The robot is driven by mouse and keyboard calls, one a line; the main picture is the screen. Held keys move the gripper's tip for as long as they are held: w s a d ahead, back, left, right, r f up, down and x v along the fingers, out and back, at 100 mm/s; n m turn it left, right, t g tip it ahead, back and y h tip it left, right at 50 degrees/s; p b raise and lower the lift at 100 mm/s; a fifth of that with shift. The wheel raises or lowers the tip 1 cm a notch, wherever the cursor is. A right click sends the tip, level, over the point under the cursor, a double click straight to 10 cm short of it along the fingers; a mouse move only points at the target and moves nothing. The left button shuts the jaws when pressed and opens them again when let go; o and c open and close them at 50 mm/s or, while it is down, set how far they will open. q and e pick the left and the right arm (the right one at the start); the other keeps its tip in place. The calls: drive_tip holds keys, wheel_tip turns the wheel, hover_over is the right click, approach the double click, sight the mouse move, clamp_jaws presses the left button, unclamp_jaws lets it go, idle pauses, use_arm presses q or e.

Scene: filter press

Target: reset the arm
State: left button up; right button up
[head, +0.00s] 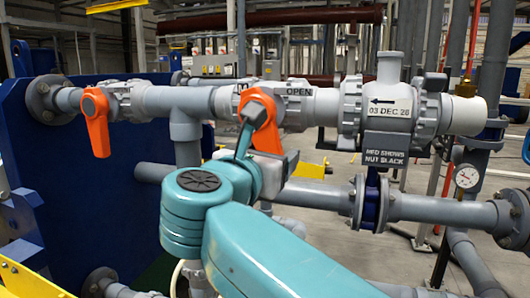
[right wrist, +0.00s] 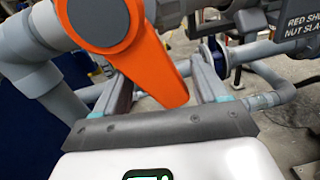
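My right gripper (head: 263,150) is raised at the orange valve handle (head: 262,115) on the grey pipe, in the middle of the head view. In the right wrist view the two fingers of the gripper (right wrist: 162,78) stand apart, with the lower end of the orange handle (right wrist: 150,60) between them. I see gaps beside the handle, so the gripper does not look closed on it. The handle hangs down and slants a little. My left gripper is not in view.
A second orange handle (head: 96,122) hangs at the left, by the blue panel (head: 100,180). A grey valve body (head: 388,110) with a dated label and a pressure gauge (head: 467,177) are to the right. A lower pipe (head: 310,193) runs behind my right arm.

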sight(252, 139)
drive_tip(key=a, duration=0.1)
drive_tip(key=w+a+r+p, duration=0.1)
drive_tip(key=n+y+p, duration=0.1)
drive_tip(key=shift+w+a+r+t, duration=0.3)
drive_tip(key=shift+w+a+r, duration=0.05)
drive_tip(key=shift+a+r, duration=0.05)
drive_tip(key=shift+s+d+n, duration=0.15)
drive_tip(key=shift+d+n, duration=0.3)
drive_tip(key=shift+n, duration=0.35)
drive_tip(key=shift+s+d+n+p, duration=0.1)
drive_tip(key=shift+d+n+p, duration=0.4)
drive_tip(key=shift+n+p, duration=0.5)
drive_tip(key=shift+s+d+n, duration=0.15)
drive_tip(key=shift+d+n, duration=0.3)
drive_tip(key=shift+n, duration=0.25)
drive_tip(key=shift+f, duration=0.4)
drive_tip(key=shift+f+b, duration=1.3)
drive_tip(key=shift+b, duration=0.15)
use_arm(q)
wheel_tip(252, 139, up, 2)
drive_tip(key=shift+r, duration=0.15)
use_arm(e)
drive_tip(key=shift+d, duration=0.1)
drive_tip(key=shift+s+r, duration=0.15)
drive_tip(key=shift+s, duration=0.2)
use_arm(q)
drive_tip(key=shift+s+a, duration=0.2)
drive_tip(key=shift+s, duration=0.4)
use_arm(e)
drive_tip(key=shift+s+a, duration=0.25)
